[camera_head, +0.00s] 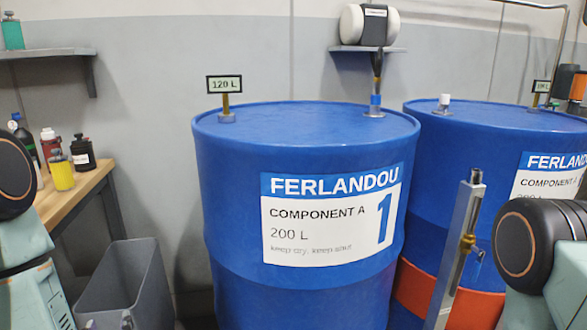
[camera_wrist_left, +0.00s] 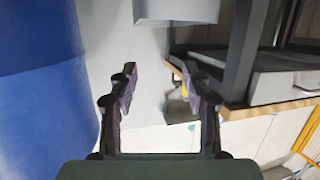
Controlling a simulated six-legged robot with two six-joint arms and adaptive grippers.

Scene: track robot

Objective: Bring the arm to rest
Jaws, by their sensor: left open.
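My left gripper (camera_wrist_left: 159,88) shows in the left wrist view with its two dark fingers spread apart and nothing between them. A large blue drum (camera_wrist_left: 40,90) stands to the left of the fingers there, apart from them. In the head view my left arm (camera_head: 20,240) is at the left edge, and its gripper cannot be made out clearly. My right arm (camera_head: 540,250) shows at the right edge; its gripper is out of view.
A blue drum (camera_head: 290,140) labelled 1 stands in the middle, with a second drum (camera_head: 465,118) to its right. A grey bin (camera_head: 135,285) is at lower left, beside a wooden workbench (camera_head: 85,188) with bottles. A metal post (camera_head: 458,240) stands in front of the drums.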

